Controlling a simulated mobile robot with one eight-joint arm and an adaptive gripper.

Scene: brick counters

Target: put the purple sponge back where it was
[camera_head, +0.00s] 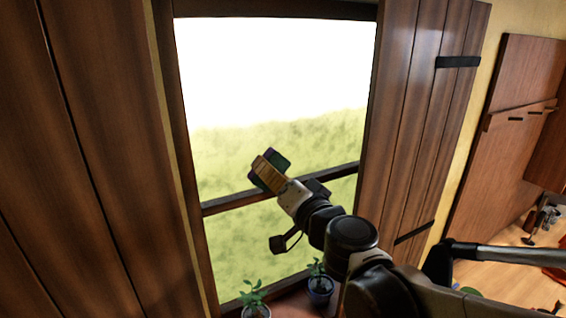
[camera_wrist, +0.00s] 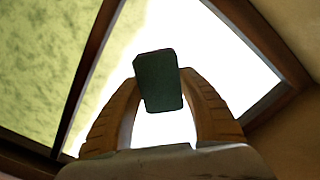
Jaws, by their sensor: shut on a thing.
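The sponge (camera_wrist: 160,82) is held up between the two fingers of my gripper (camera_wrist: 160,92) in the wrist view. It looks dark green on the side facing that camera. In the head view the sponge (camera_head: 279,160) shows beyond the fingers, dark with a purplish tint at its edge. My gripper (camera_head: 268,173) is shut on it and raised in front of the window. No surface touches the sponge in either view. The place where the sponge was before cannot be told from these frames.
A window with a dark wooden crossbar (camera_head: 235,200) stands behind my arm. Wooden shutters (camera_head: 415,120) flank it. Potted plants (camera_head: 320,284) and (camera_head: 255,300) stand on the sill below. A wooden cabinet (camera_head: 525,100) and a cluttered counter (camera_head: 515,268) are at the right.

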